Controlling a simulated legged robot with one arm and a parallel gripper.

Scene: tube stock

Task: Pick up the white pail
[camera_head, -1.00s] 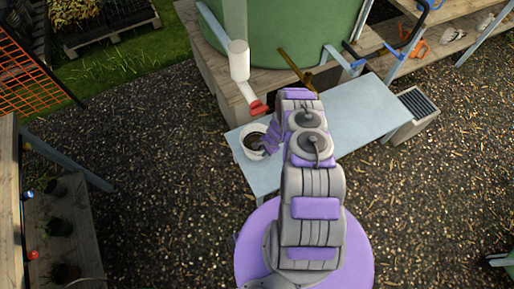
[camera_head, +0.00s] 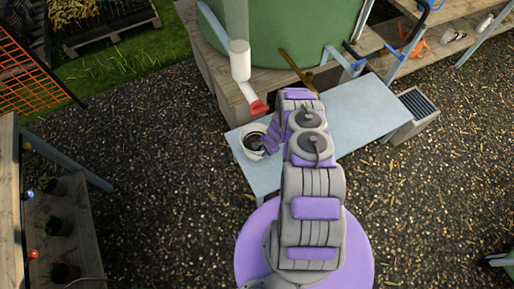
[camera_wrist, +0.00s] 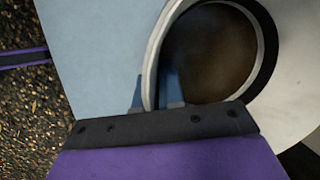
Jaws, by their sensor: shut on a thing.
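The white pail (camera_head: 246,130) stands upright on the pale blue bench, under the red-handled tap. Its inside looks dark brown. My gripper (camera_head: 266,144) is at the pail's right side and shut on its rim; my arm hides part of this area. In the wrist view, the pail's pale rim (camera_wrist: 156,50) curves up from the dark edge of my gripper (camera_wrist: 165,108). The brown inside and the white wall fill the right of that view. The exact contact of the fingertips is partly hidden.
The pale blue bench (camera_head: 345,125) has clear room to the right. A white pipe (camera_head: 240,60) with a red tap handle (camera_head: 258,107) hangs just above and behind the pail. A green tank (camera_head: 290,30) on wooden planks stands behind. Wooden shelves (camera_head: 70,220) are at left.

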